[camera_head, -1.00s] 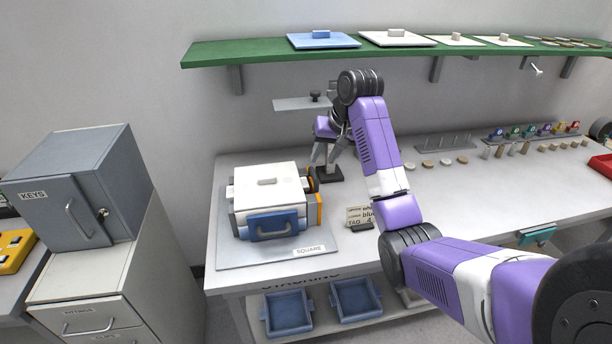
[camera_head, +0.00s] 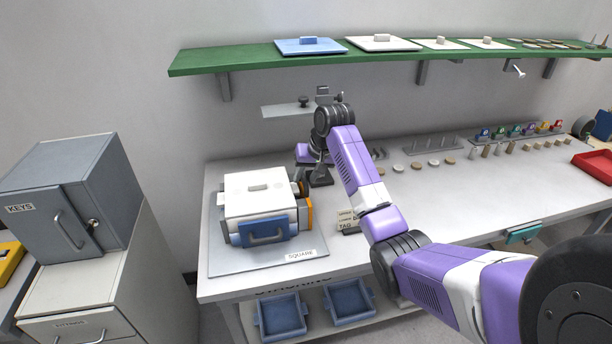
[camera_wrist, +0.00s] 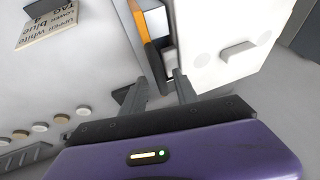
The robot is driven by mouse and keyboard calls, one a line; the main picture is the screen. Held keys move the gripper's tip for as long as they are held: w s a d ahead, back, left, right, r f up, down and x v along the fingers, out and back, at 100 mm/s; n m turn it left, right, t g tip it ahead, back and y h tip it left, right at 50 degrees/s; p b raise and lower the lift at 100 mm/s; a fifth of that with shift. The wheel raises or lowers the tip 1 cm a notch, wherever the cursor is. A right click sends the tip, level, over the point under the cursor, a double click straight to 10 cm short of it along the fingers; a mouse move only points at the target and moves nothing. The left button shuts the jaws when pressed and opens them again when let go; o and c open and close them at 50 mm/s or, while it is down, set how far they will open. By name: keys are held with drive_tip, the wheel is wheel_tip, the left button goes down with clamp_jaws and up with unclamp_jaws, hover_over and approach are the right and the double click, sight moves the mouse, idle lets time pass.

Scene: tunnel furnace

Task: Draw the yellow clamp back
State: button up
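A white-topped block with a blue front (camera_head: 262,205) stands on a grey plate (camera_head: 228,262) labelled SQUARE. The yellow clamp shows as an orange-yellow strip (camera_head: 304,214) along the block's right side. In the wrist view it is a yellow-orange strip (camera_wrist: 138,20) beside a grey part, left of the white top (camera_wrist: 215,50). My gripper (camera_wrist: 155,84) is at the block's right rear side, its two fingers apart, with their tips close to the clamp's end. Nothing shows clearly held. In the head view my arm partly hides the fingers.
A tag card (camera_head: 347,220) lies right of the block. The green shelf (camera_head: 390,58) hangs above. A grey keys cabinet (camera_head: 72,190) stands left. The front-right bench is clear.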

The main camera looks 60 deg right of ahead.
clamp_jaws()
idle(1.3)
